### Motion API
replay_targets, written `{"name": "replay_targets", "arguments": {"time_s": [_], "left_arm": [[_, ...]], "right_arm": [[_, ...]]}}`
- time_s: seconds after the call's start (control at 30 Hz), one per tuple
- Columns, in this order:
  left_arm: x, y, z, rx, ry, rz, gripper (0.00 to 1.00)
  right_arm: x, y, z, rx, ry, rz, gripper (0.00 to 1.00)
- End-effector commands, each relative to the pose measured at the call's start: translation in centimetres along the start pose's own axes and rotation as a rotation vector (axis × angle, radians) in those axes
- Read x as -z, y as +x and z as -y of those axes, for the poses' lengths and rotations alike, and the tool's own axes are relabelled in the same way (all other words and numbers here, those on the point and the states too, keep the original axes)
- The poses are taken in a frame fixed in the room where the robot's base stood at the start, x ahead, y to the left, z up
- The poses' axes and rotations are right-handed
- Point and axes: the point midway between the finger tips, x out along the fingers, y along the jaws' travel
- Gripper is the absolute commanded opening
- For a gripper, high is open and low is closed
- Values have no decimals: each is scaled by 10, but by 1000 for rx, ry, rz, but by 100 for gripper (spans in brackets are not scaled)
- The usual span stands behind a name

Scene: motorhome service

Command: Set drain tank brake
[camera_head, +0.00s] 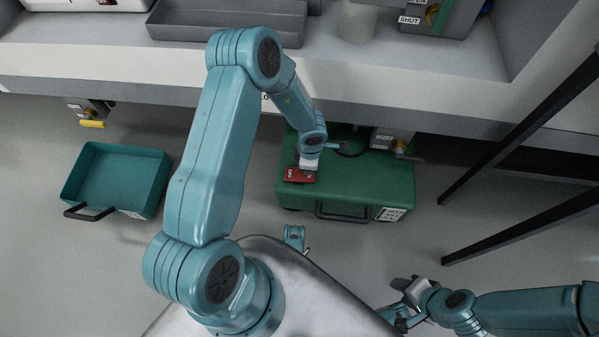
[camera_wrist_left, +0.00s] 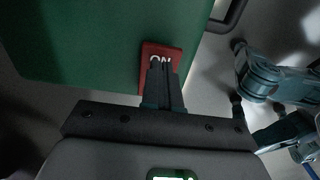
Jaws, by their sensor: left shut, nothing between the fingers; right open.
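The drain tank (camera_head: 350,195) is a green box with a dark handle on its front and a white label. It stands on the floor under the counter's edge. A red brake part (camera_head: 299,175) sits on its top at the left; in the left wrist view the red part (camera_wrist_left: 148,52) shows the letters "ON". My left gripper (camera_head: 308,163) is shut and empty, its fingertips (camera_wrist_left: 162,65) over the red part and covering some of it. I cannot tell whether they touch it. My right gripper (camera_head: 397,300) is open and empty, low at the right, away from the tank.
A teal open tray (camera_head: 163,185) with a black handle stands on the floor at the left. A valve with a yellow handle (camera_head: 93,124) hangs above it; another valve (camera_head: 400,146) is behind the tank. Black poles (camera_head: 520,226) slant at the right.

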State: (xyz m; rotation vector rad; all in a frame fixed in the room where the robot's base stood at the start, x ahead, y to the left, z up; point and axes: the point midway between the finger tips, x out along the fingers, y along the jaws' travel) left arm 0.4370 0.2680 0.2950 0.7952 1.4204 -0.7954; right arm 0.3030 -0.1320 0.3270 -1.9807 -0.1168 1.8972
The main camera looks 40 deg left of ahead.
Motion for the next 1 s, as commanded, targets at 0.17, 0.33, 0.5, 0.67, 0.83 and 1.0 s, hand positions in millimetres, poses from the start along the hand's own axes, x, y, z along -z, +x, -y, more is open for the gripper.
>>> {"name": "replay_targets", "arguments": {"time_s": [0.17, 0.33, 0.5, 0.67, 0.83, 1.0], "left_arm": [[0, 0, 0, 0, 0, 0, 0], [0, 2, 0, 0, 0, 0, 0], [0, 5, 0, 0, 0, 0, 0], [0, 7, 0, 0, 0, 0, 0], [0, 10, 0, 0, 0, 0, 0], [0, 12, 0, 0, 0, 0, 0]], "right_arm": [[0, 0, 0, 0, 0, 0, 43], [0, 1, 0, 0, 0, 0, 43], [0, 2, -1, 0, 0, 0, 43], [0, 4, -1, 0, 0, 0, 43], [0, 5, -2, 0, 0, 0, 43], [0, 6, -2, 0, 0, 0, 43]]}}
